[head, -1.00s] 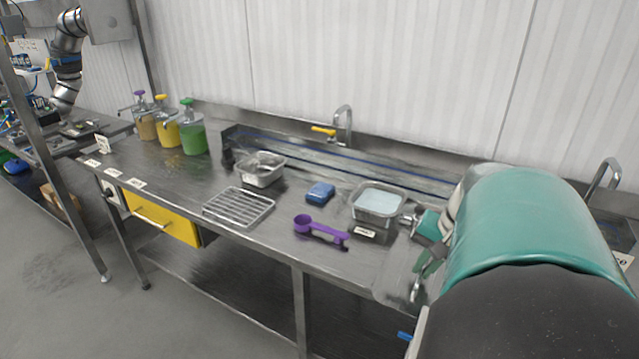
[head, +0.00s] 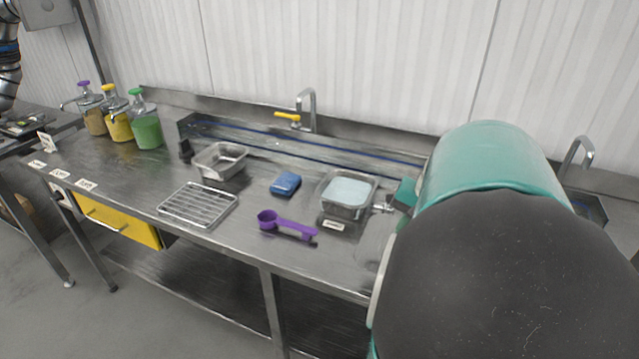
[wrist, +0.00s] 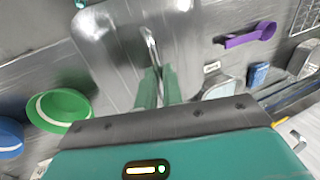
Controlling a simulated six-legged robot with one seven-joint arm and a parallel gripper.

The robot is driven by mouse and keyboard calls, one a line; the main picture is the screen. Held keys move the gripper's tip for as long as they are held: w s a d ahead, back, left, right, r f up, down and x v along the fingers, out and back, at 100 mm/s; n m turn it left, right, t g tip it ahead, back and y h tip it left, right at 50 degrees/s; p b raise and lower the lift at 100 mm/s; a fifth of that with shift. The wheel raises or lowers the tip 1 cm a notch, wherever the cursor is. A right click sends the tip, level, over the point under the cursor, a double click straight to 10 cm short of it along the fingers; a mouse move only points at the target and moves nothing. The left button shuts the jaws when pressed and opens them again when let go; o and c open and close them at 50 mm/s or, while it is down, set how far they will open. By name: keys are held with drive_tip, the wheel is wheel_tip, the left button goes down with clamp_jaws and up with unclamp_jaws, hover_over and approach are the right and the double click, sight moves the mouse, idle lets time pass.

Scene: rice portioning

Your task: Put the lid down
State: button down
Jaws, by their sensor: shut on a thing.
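A shiny metal lid (wrist: 120,35) with a thin handle fills the upper middle of the wrist view. My gripper (wrist: 155,72) is shut on the lid's handle. In the head view, my arm covers the gripper and most of the lid. An open metal container (head: 347,212) with pale contents stands on the counter, just left of my arm. In the wrist view the lid appears apart from the container, to its left. I cannot tell whether the lid touches the counter (head: 215,247).
Pump jars (head: 147,132) stand at the far left. Green (wrist: 62,108) and blue bowls (wrist: 10,138) show in the wrist view.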

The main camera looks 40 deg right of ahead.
drive_tip(key=d+f, duration=0.1)
drive_tip(key=d, duration=0.1)
drive_tip(key=w+d+f, duration=0.1)
drive_tip(key=d, duration=0.1)
drive_tip(key=w+d+f, duration=0.1)
drive_tip(key=d, duration=0.1)
drive_tip(key=shift+d+f, duration=0.3)
drive_tip(key=shift+d, duration=0.1)
drive_tip(key=d+f, duration=0.2)
drive_tip(key=w+d+f, duration=0.1)
drive_tip(key=d+f, duration=0.1)
drive_tip(key=f, duration=0.1)
drive_tip(key=shift+w, duration=0.2)
drive_tip(key=shift+d+f, duration=0.15)
drive_tip(key=shift+f, duration=1.55)
drive_tip(key=shift+f, duration=0.1)
drive_tip(key=c, duration=1.5)
unclamp_jaws()
drive_tip(key=shift+f, duration=0.1)
drive_tip(key=shift+c, duration=0.2)
